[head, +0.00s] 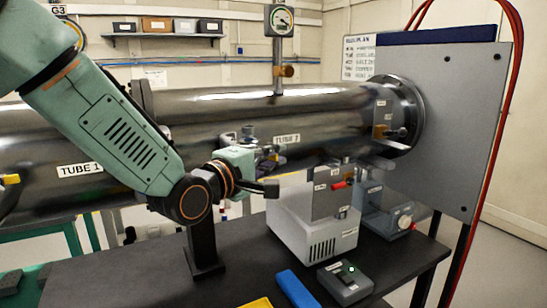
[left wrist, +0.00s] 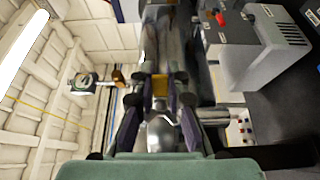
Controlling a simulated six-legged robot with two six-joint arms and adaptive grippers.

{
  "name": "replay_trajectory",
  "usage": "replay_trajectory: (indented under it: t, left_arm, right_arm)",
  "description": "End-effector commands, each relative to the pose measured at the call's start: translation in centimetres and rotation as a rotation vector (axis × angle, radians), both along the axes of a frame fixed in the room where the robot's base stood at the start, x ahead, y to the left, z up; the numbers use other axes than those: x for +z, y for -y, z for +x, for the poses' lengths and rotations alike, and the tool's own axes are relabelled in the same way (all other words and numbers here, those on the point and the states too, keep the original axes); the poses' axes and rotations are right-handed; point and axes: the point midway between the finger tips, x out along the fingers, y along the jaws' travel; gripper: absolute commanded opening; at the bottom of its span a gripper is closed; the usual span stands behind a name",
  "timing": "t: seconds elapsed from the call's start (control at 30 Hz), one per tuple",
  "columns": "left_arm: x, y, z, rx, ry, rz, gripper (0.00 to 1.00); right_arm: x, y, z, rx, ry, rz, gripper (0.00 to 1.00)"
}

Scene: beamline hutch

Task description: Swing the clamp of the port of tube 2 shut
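Tube 2 (head: 330,115) is a long, shiny dark metal tube with its label on its side. My left gripper (head: 268,158) is close against the near side of the tube, by the label. In the left wrist view my left gripper (left wrist: 160,122) has its two purple-grey fingers apart. A rounded silvery metal fitting (left wrist: 162,135) shows between them; I cannot tell whether they touch it. It may be the port of tube 2. The clamp cannot be clearly made out; the gripper and small fittings hide that spot in the head view. My right gripper is not in view.
A grey box unit (head: 312,225) stands below the tube on the dark table (head: 240,262). A small control box (head: 345,282) and a blue object (head: 297,288) lie in front. A gauge (head: 281,20) rises above the tube. A large grey panel (head: 445,120) stands at right.

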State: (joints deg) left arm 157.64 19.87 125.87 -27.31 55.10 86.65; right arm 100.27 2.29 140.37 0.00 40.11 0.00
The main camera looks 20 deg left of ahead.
Motion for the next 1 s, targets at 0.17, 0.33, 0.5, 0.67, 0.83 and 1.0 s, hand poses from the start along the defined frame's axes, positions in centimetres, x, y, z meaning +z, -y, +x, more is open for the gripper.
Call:
replay_trajectory:
  t: [0.17, 0.33, 0.5, 0.67, 0.83, 1.0]
  left_arm:
    - [-0.1, 0.0, 0.0, 0.000, -0.002, 0.000, 0.00]
    - [-0.1, 0.0, 0.0, 0.000, -0.002, 0.000, 0.00]
    - [-0.1, 0.0, 0.0, 0.000, -0.003, 0.000, 0.00]
    - [-0.1, 0.0, 0.0, 0.000, -0.003, 0.000, 0.00]
    - [-0.2, 0.1, 0.3, 0.008, -0.004, 0.003, 0.00]
    - [-0.2, 0.2, 1.3, 0.038, -0.006, 0.006, 0.00]
  right_arm:
    - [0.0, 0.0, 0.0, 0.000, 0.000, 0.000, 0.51]
    - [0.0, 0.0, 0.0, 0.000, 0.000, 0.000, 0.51]
    - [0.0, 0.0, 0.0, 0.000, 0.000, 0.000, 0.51]
    - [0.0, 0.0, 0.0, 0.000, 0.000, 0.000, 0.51]
    - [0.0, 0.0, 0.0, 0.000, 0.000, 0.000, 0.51]
    - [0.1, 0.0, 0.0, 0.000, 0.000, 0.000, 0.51]
